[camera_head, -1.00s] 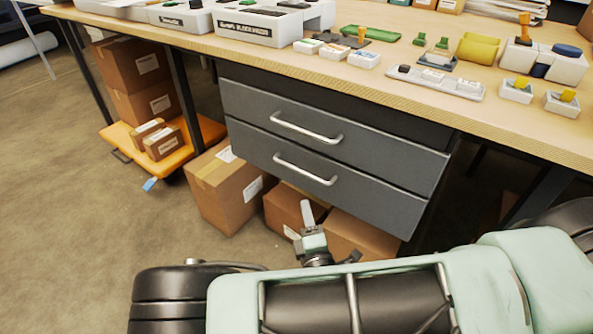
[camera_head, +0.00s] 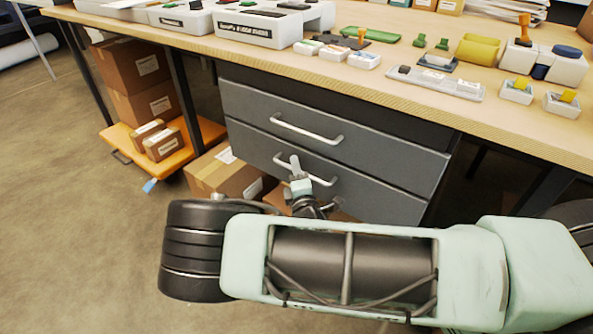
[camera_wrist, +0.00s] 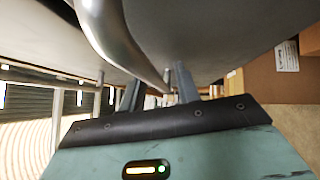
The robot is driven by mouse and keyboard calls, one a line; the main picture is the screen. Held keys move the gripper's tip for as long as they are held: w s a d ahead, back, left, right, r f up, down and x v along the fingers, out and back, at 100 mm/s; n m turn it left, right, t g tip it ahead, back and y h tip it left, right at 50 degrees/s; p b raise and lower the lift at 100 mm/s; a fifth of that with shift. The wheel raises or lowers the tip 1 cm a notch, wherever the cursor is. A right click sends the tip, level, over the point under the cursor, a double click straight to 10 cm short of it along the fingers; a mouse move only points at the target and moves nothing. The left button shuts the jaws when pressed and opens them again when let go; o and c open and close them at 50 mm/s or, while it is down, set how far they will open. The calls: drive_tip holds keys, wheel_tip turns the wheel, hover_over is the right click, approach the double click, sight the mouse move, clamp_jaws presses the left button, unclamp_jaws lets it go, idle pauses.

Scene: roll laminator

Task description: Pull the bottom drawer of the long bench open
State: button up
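The long bench (camera_head: 100,22) carries two grey drawers under its top. The bottom drawer (camera_head: 385,195) looks shut, its front level with the top drawer (camera_head: 390,150). Its curved metal handle (camera_head: 325,181) is partly covered by my gripper (camera_head: 290,163) in the head view. In the wrist view, a metal handle (camera_wrist: 112,35) curves down close to my gripper (camera_wrist: 158,78). The two fingers are apart, with the handle's lower end showing between or just beyond them. I cannot tell whether they touch it.
Cardboard boxes (camera_head: 215,172) stand on the floor under the drawers, close to my arm. An orange trolley (camera_head: 180,158) with boxes is at the left. Small tools and trays (camera_head: 435,80) lie on the bench top. The floor at the left is clear.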

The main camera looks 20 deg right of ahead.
clamp_jaws()
drive_tip(key=s+a+b, duration=0.1)
drive_tip(key=s+a, duration=0.7)
drive_tip(key=a, duration=0.3)
drive_tip(key=s+a+b, duration=0.1)
drive_tip(key=s+a, duration=0.8)
drive_tip(key=a, duration=0.3)
unclamp_jaws()
drive_tip(key=s+a+f, duration=0.2)
drive_tip(key=s, duration=1.5)
drive_tip(key=shift+a+f, duration=0.2)
drive_tip(key=shift+a, duration=0.1)
